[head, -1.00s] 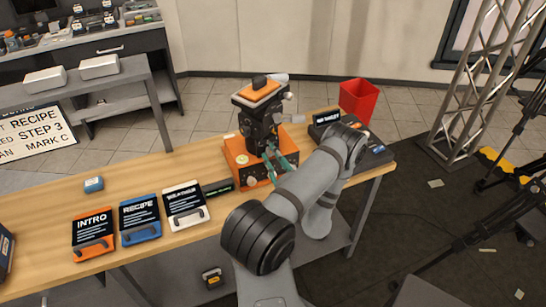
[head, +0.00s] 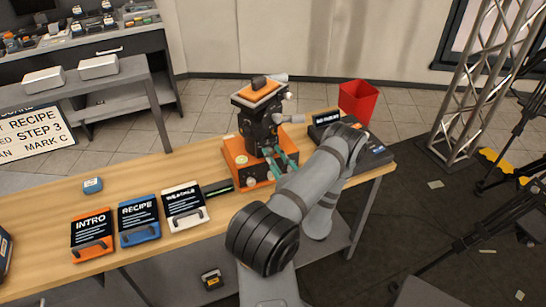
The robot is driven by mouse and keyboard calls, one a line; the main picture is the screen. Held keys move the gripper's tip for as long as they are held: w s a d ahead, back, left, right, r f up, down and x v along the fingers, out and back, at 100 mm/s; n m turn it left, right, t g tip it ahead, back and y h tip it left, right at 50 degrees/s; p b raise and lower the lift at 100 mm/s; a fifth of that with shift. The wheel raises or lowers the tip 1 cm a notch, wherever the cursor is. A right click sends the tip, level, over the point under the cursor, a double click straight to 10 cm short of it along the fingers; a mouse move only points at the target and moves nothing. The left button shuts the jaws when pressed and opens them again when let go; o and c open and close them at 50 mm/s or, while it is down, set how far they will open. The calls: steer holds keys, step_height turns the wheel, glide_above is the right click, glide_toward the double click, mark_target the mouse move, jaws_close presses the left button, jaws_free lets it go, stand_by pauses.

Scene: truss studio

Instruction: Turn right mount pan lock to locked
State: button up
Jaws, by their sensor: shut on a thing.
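The camera mount (head: 259,112) stands upright on an orange base (head: 236,158) on the wooden table. It is black with an orange top plate, and pale handles stick out at its right. My gripper (head: 275,168) has teal fingers and is at the front right of the mount, low near the base. Its fingers are closed in on a small part there, which I take to be the pan lock. The fingers hide most of that part, so its angle cannot be read from here. My grey arm reaches in from the lower right.
Three labelled slates, orange (head: 93,233), blue (head: 139,218) and white (head: 185,207), lie left of the mount. A small blue box (head: 93,185) lies behind them. A black case (head: 376,154) and a red bin (head: 358,99) are to the right.

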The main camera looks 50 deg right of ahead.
steer(key=shift+s+d+f+m, duration=0.1)
steer(key=shift+s+d+m, duration=0.05)
steer(key=shift+m, duration=0.65)
steer(key=shift+s+d+f+m, duration=0.1)
steer(key=shift+m, duration=0.7)
jaws_close()
steer(key=o, duration=1)
jaws_free()
steer(key=shift+o, duration=0.5)
steer(key=shift+w+a+r, duration=0.1)
steer(key=shift+w, duration=0.05)
